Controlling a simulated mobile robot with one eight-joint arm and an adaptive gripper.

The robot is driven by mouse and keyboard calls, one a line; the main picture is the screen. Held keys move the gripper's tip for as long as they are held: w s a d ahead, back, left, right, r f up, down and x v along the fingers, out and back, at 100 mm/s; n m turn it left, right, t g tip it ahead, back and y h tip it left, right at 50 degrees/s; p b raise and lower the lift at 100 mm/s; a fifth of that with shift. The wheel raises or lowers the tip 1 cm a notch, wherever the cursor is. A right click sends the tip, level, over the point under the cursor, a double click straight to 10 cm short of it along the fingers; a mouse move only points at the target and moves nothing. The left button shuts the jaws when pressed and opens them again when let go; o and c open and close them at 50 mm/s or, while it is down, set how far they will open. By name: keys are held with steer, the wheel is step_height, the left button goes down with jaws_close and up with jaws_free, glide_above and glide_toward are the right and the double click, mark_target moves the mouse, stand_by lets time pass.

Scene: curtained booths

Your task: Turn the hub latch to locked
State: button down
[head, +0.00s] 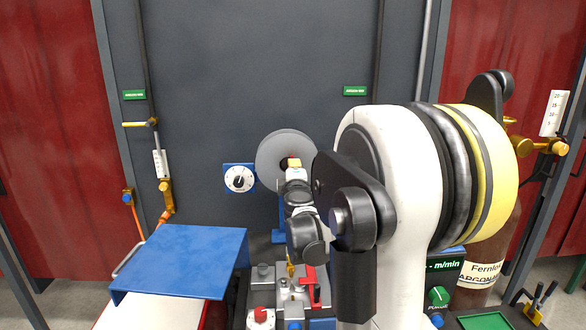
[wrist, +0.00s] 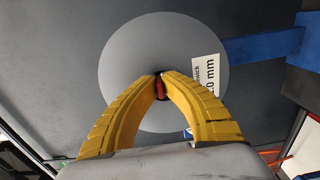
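The hub latch (wrist: 160,90) is a small red piece at the centre of a round grey spool (wrist: 125,75). In the head view the spool (head: 270,150) stands upright in front of the dark back wall. My gripper (wrist: 161,75) has its yellow fingertips at the hub, close together with the red latch between them. It looks shut on the latch.
A white dial (head: 239,178) is on the wall left of the spool. A blue tray (head: 185,260) is at front left. Below the spool are a red lever (head: 309,278) and a red knob (head: 261,314). A brown gas cylinder (head: 485,285) stands at right.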

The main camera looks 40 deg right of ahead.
steer(key=c, duration=1.6)
jaws_free()
steer(key=v, duration=1.2)
